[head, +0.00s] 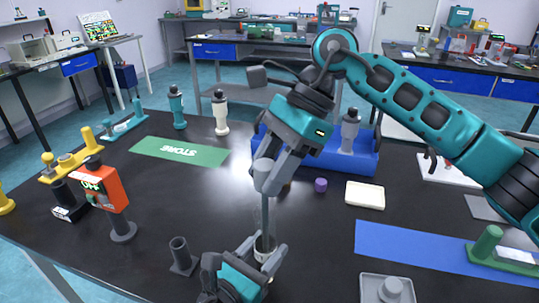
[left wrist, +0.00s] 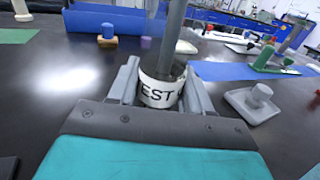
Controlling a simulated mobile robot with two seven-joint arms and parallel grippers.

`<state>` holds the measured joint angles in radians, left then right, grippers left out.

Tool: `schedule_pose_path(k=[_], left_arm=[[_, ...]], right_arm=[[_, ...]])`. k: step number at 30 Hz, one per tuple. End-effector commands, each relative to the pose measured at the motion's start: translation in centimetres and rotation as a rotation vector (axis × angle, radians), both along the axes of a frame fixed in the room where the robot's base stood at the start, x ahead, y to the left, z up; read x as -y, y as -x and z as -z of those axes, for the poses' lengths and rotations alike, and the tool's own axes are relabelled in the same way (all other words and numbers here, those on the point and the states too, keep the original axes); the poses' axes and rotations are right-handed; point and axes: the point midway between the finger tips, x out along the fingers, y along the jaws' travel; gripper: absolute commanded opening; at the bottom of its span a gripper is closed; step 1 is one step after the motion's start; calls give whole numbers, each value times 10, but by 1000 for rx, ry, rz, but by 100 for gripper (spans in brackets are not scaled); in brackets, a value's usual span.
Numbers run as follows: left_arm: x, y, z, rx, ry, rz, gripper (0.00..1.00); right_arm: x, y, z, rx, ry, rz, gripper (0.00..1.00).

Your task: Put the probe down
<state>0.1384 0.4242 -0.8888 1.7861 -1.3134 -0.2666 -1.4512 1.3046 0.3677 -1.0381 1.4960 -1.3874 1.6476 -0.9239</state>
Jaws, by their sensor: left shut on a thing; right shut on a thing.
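The probe is a grey rod (head: 265,214) standing upright in the middle of the head view. My right gripper (head: 266,178) is shut on its upper part. Its lower end goes into a clear cup (head: 264,243) with a white label; the tip is hidden inside. My left gripper (head: 250,265) is shut around this cup near the table's front. In the left wrist view, the cup (left wrist: 160,92) reads "EST" and sits between the two fingers, with the rod (left wrist: 172,40) rising from it. I cannot tell whether the rod touches the cup.
A blue tray (head: 372,164) holding a grey bottle (head: 349,130) lies behind my right gripper. A green "STORE" mat (head: 180,151) is left, a blue mat (head: 400,246) right. An orange device (head: 106,187), a grey socket (head: 181,256) and a grey base (head: 387,290) flank the cup.

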Motion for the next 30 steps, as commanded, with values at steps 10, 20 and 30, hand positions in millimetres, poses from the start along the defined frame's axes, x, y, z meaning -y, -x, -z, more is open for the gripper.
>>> schedule_pose_path(k=[10,20,30], left_arm=[[0,0,0,-1,-1,0,15],[0,0,0,-1,-1,0,15],[0,0,0,-1,-1,0,15]], right_arm=[[0,0,3,1,0,1,0],[0,0,3,0,0,0,67],[0,0,3,0,0,0,68]])
